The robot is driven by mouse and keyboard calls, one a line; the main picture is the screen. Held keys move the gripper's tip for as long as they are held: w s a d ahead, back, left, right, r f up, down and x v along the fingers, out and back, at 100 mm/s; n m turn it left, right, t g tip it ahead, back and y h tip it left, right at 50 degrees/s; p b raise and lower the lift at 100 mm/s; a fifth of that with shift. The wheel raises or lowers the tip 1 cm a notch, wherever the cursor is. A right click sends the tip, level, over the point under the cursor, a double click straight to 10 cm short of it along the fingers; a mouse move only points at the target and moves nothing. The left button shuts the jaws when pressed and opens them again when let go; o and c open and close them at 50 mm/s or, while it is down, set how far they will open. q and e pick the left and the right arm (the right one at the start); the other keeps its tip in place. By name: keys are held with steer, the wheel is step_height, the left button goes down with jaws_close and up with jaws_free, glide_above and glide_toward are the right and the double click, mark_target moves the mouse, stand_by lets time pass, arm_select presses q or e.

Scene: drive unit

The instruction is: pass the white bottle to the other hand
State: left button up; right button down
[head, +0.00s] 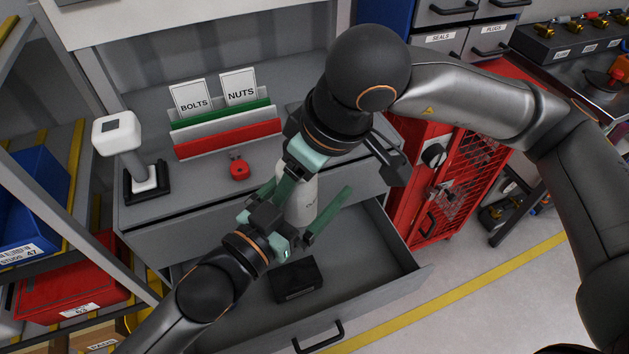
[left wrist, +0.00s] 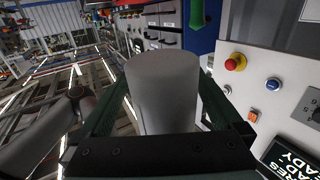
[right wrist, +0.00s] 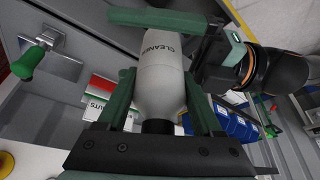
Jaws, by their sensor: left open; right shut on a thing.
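The white bottle (head: 299,205) is held above the open drawer in the head view. In the right wrist view the bottle (right wrist: 161,75) shows the word CLEANER, its dark neck end towards my right palm. My right gripper (head: 301,174) is shut on it near the neck, from above; its fingers flank the bottle in the right wrist view (right wrist: 160,100). My left gripper (head: 312,192) is open, with its fingers either side of the bottle's lower body. In the left wrist view the plain end of the bottle (left wrist: 163,90) lies between the open left fingers. Finger contact there is unclear.
A drawer (head: 385,262) stands open below, with a black box (head: 297,279) in it. The grey worktop (head: 205,203) holds a red object (head: 239,169), a white device on a stand (head: 121,133) and BOLTS and NUTS folders (head: 228,138). A red mesh cabinet (head: 455,178) stands right.

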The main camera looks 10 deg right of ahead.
arm_select(q)
steer(key=shift+d, duration=0.1)
steer(key=shift+c, duration=0.2)
steer(key=c, duration=0.6)
steer(key=shift+s+d+r, duration=0.1)
steer(key=shift+s, duration=0.05)
jaws_close()
arm_select(e)
steer(key=shift+w+r, duration=0.1)
steer(key=shift+c, duration=2.2)
jaws_free()
steer(key=shift+a, duration=0.1)
steer(key=o, duration=0.4)
arm_select(q)
steer(key=shift+w, duration=0.2)
arm_select(e)
steer(key=shift+o, duration=0.2)
steer(key=shift+s, duration=0.2)
